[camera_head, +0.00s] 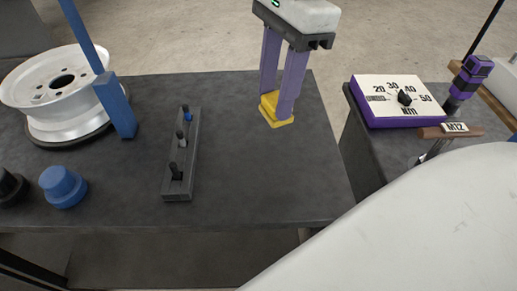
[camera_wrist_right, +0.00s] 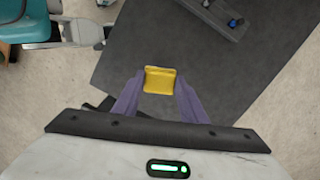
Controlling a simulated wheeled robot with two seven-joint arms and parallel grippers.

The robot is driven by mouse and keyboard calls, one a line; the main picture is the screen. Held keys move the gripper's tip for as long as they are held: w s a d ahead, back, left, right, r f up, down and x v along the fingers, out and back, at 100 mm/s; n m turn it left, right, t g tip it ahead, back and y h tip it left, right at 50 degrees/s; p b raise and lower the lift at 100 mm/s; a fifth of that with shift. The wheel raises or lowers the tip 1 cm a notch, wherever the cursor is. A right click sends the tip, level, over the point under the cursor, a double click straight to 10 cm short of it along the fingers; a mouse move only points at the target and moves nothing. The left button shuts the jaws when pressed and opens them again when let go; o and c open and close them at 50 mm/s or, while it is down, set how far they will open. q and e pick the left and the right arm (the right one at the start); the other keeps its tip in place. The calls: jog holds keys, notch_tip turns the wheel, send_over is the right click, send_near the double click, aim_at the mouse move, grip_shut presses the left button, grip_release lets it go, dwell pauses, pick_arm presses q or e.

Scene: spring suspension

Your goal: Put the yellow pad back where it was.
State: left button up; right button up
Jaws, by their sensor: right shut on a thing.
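The yellow pad (camera_head: 275,109) is between the purple fingers of my right gripper (camera_head: 278,105), at the right part of the dark table (camera_head: 240,95). My right gripper is shut on it and points down. In the right wrist view the pad (camera_wrist_right: 159,80) sits between the two fingertips (camera_wrist_right: 154,85), with the dark table top below it. I cannot tell whether the pad touches the table or is just above it. My left gripper is not clearly in view in the head view.
A grey block with several pegs (camera_head: 178,187) stands left of the pad. A white wheel (camera_head: 62,85), blue post (camera_head: 116,106) and blue knob (camera_head: 62,186) are at the left. A purple-edged dial box (camera_head: 390,90) is on a separate table. Table around the pad is bare.

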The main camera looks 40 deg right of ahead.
aim_at(270, 121)
jog(key=f, duration=0.3)
jog(key=a+f, duration=0.1)
jog(key=f, duration=0.2)
jog(key=shift+f, duration=2)
jog(key=shift+f+b, duration=0.1)
jog(key=shift+b, duration=0.25)
jog(key=o, duration=0.6)
jog(key=shift+f, duration=0.1)
jog(key=o, duration=0.4)
jog(key=r, duration=0.4)
jog(key=d+r, duration=0.1)
jog(key=r, duration=0.3)
jog(key=r+p, duration=0.1)
jog(key=r, duration=0.3)
jog(key=shift+s+d+r, duration=0.15)
jog(key=shift+r, duration=0.05)
